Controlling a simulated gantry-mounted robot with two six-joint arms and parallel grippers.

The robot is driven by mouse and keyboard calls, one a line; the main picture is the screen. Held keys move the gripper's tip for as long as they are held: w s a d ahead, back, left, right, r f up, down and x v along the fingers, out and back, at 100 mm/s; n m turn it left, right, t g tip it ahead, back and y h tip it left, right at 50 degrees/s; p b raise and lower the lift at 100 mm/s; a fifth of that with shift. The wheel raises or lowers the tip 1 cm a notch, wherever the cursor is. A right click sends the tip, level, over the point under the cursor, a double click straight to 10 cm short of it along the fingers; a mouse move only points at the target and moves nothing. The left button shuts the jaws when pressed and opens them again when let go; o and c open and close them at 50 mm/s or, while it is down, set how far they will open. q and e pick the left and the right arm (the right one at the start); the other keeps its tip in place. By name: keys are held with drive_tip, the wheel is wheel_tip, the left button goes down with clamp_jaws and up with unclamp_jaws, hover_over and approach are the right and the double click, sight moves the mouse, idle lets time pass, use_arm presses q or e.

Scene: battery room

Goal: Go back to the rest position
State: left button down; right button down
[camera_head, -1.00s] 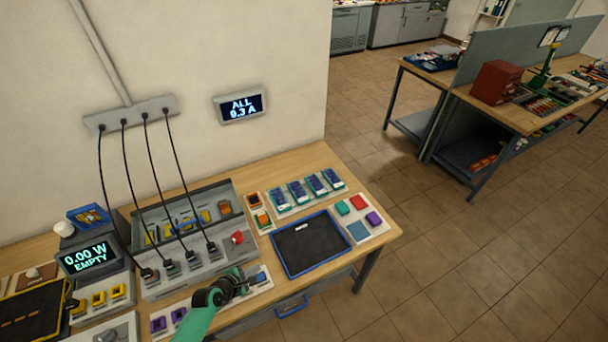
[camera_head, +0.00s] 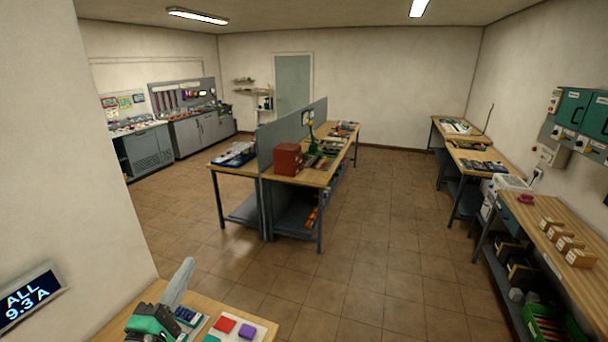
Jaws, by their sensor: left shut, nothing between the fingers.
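My left gripper (camera_head: 181,276) is at the bottom left, over the near bench. A grey, narrow part points up and away from its green and black body, with the fingers shut and nothing held. The lower part of the arm is cut off by the frame edge. My right gripper is out of view.
The near bench holds a white tray (camera_head: 262,330) with a red block (camera_head: 225,325) and a purple block (camera_head: 246,331). A wall display (camera_head: 30,297) reads "ALL 9.3 A". A central workbench (camera_head: 325,176) carries a red box (camera_head: 287,159). Tiled floor lies open around it.

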use_arm(q)
drive_tip(key=s+d+r+m+t+h, duration=0.1)
drive_tip(key=s+d+r+m, duration=0.15)
drive_tip(key=r, duration=0.55)
drive_tip(key=s+d+r+m+t+h, duration=0.1)
drive_tip(key=d+r+m+t, duration=0.15)
drive_tip(key=r, duration=0.45)
drive_tip(key=s+d+r+m+t+p, duration=0.25)
drive_tip(key=s+r+m+t, duration=0.25)
drive_tip(key=s+r+m, duration=0.9)
wheel_tip(320, 180, down, 23)
drive_tip(key=s+b, duration=0.2)
drive_tip(key=b, duration=2.6)
drive_tip(key=shift+a+f+m+g, duration=0.15)
drive_tip(key=shift+f+m+g, duration=0.05)
drive_tip(key=shift+m+g, duration=0.2)
